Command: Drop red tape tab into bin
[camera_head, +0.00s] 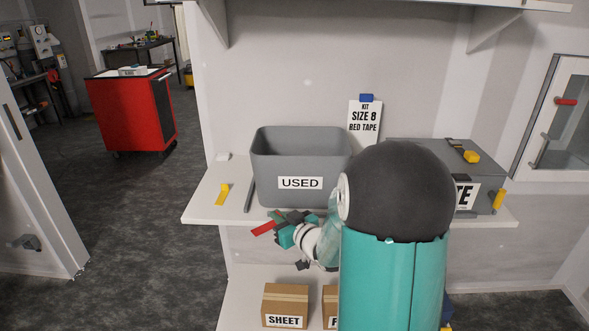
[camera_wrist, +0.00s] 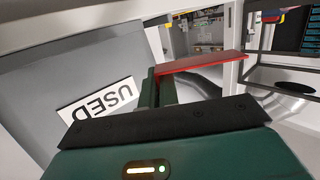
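The red tape tab (camera_head: 263,228) is a flat red strip in front of the shelf's edge. It sticks out to the left from my gripper (camera_head: 277,221). In the wrist view the red tape tab (camera_wrist: 205,62) lies across the tips of my gripper (camera_wrist: 157,80), whose fingers are close together on its near end. The bin (camera_head: 265,183) is an open grey box labelled USED on the shelf. My gripper is in front of and below its front wall, outside it. The bin's wall (camera_wrist: 45,85) fills the left of the wrist view. Its floor is hidden.
A yellow tab (camera_head: 222,194) and a dark grey strip (camera_head: 250,196) lie left of the bin. A grey case (camera_head: 410,150) stands at the right, partly behind my arm. A kit sign (camera_head: 364,125) stands behind. Cardboard boxes (camera_head: 285,304) sit on the lower shelf.

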